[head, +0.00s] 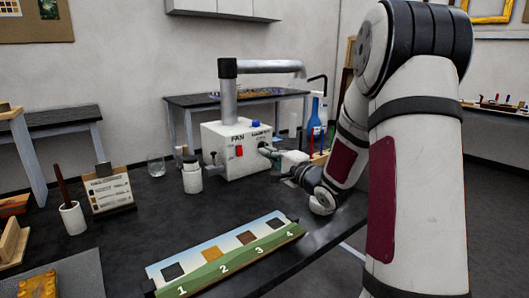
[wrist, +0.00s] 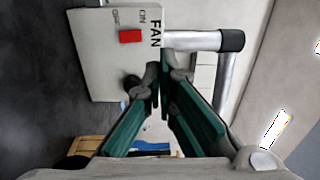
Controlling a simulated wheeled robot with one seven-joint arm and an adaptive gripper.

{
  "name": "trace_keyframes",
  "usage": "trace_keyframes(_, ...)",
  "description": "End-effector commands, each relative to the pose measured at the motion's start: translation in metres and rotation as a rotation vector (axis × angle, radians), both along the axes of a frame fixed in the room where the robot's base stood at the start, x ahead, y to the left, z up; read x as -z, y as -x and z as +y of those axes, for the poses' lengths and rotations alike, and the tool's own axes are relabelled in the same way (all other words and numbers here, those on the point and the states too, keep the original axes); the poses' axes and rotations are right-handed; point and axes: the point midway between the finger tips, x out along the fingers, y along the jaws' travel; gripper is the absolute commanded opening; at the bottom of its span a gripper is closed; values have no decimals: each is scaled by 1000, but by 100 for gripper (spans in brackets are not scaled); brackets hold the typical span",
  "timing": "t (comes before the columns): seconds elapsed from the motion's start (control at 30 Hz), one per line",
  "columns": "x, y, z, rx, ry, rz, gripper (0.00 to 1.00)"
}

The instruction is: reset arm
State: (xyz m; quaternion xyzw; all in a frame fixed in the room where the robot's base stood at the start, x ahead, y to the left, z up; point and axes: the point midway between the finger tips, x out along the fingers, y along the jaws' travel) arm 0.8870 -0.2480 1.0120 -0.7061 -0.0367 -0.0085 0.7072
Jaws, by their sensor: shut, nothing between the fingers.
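My gripper (head: 290,177) is at the right side of the dark table, close to the white fan box (head: 237,162). Its fingers (wrist: 160,78) show in the wrist view with their tips together and nothing between them. The fan box (wrist: 95,60) appears turned sideways there, with a red switch (wrist: 131,36) and the word FAN. I cannot tell whether the fingertips touch the box. My arm fills the right of the head view.
A strip with numbered swatches (head: 228,254) lies at the table's front. A white jar (head: 192,178), a glass (head: 156,166), a card stand (head: 110,190) and a cup (head: 72,217) stand left. A blue bottle (head: 314,118) stands behind my gripper. The table's middle is clear.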

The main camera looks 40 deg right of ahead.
Motion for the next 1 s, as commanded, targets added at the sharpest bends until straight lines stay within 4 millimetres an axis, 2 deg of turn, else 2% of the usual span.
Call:
trace_keyframes(0.5, 0, 0, 0, 0, 1, 1, 0)
trace_keyframes(0.63, -1, -2, 5, 15, 47, 31, 0)
trace_keyframes(0.83, -8, 1, 27, 95, 317, 218, 0)
trace_keyframes(1.0, -11, 28, 49, 137, 581, 442, 0)
